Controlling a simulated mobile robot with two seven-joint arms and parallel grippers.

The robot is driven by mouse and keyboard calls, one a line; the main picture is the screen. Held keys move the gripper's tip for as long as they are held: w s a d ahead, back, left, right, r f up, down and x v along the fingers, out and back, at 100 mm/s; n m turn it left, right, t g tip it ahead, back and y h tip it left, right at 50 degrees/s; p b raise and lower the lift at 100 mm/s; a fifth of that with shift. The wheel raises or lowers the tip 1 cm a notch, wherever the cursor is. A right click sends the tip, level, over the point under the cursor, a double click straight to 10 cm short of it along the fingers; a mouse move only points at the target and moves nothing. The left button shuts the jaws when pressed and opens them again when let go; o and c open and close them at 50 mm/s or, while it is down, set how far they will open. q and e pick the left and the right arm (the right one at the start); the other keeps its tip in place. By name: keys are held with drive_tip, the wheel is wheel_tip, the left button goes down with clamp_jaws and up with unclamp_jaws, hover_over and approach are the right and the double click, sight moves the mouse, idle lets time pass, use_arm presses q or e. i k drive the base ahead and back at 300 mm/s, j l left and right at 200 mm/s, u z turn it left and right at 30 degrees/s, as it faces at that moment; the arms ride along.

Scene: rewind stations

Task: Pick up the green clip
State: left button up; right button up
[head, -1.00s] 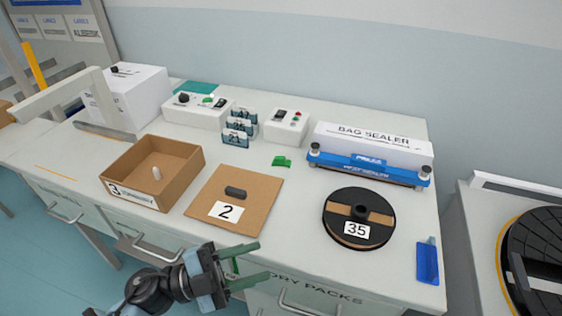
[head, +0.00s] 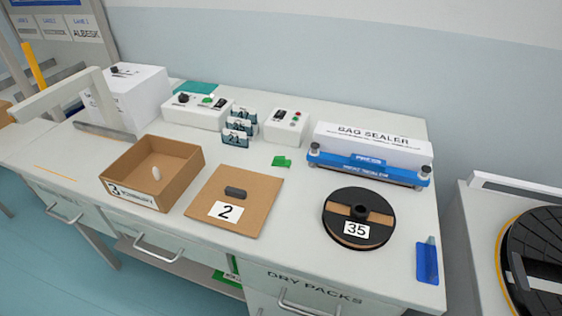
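The green clip (head: 281,161) lies on the white worktop, between the small white box with buttons and the brown board marked 2. It is small, and nothing touches it. Neither of my grippers shows in the head view now.
The worktop holds an open cardboard box (head: 134,190) marked 3, a brown board (head: 258,205) with a dark piece on it, a black reel (head: 381,234) marked 35, a bag sealer (head: 366,162) and a blue item (head: 427,264). Bare worktop (head: 303,200) lies in front of the clip.

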sight(279, 160)
drive_tip(key=j+z, duration=0.1)
drive_tip(key=z, duration=1.55)
drive_tip(key=k+j, duration=0.75)
